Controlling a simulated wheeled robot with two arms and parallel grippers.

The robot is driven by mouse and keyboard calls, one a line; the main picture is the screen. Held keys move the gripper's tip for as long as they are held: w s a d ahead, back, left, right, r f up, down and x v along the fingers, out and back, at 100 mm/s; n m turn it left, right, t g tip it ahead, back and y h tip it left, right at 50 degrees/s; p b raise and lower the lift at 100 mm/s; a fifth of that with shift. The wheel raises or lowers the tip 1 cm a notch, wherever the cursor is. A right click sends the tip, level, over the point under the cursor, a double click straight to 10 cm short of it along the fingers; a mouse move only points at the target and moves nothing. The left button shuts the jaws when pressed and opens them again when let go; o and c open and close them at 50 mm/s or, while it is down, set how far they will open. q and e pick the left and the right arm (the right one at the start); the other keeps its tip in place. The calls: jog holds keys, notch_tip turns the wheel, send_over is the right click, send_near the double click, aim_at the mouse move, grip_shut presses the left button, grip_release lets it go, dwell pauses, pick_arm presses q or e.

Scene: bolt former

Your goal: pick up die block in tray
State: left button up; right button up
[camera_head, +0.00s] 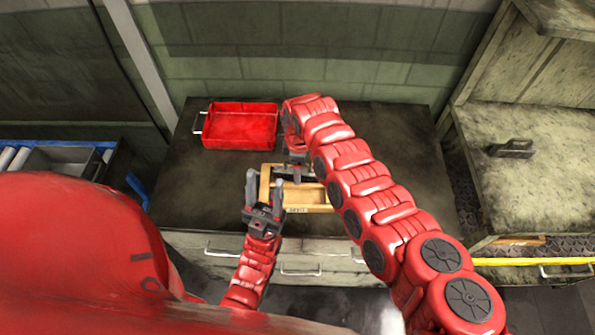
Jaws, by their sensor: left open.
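A small wooden tray (310,209) with a label on its front wall sits on the dark worktop. My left gripper (264,178) is open, its two grey fingers pointing away from me at the tray's left side. Nothing shows between those fingers. My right gripper (297,170) points down over the back of the wooden tray, and its jaws are too small and covered to read. Dark grey shapes show at the back of the tray around the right gripper. I cannot tell a die block apart from the gripper there. The front part of the tray looks empty.
A red tray (240,143) with a side handle stands at the back left of the worktop (400,140). Drawers with handles are below its front edge. A dark block-like object (512,148) lies on the bench (545,185) at the right. The worktop's right side is clear.

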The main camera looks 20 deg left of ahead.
grip_shut()
dwell(1.4)
